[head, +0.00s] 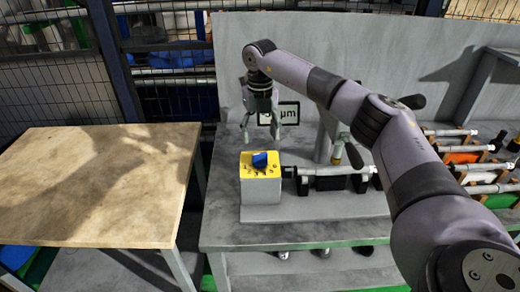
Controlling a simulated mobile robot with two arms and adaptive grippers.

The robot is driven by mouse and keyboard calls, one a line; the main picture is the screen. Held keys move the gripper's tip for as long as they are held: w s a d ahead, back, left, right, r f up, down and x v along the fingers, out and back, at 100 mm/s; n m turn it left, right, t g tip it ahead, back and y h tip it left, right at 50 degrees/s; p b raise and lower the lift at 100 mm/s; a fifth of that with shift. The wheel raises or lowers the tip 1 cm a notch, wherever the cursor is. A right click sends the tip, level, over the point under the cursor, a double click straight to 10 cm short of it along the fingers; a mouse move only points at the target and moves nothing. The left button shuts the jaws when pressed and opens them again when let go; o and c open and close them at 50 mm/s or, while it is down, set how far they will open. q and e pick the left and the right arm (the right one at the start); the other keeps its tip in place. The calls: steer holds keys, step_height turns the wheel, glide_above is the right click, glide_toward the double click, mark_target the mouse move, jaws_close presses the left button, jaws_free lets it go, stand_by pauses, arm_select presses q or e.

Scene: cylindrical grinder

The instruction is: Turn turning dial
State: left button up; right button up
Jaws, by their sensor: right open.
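The turning dial is a blue knob (260,159) on the yellow top of a small grey box (260,188). Marks are printed on the yellow face around the knob. The box stands on the grey bench, left of the grinder's shaft. My right gripper (262,136) is open and empty. In the head view it hangs above and behind the dial, apart from it, with its fingers pointing down. My left gripper is not in view.
A display (280,114) reading "µm" stands behind my gripper. The grinder's shaft and holders (330,172) lie right of the box. Racks of shafts (480,160) stand at the right. A wooden table (95,185) is at the left, its top bare.

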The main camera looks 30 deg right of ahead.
mark_target(260, 154)
step_height(260, 154, down, 7)
steer(key=shift+f+p, duration=0.15)
steer(key=shift+p, duration=0.4)
steer(key=shift+c, duration=0.4)
steer(key=c, duration=1.1)
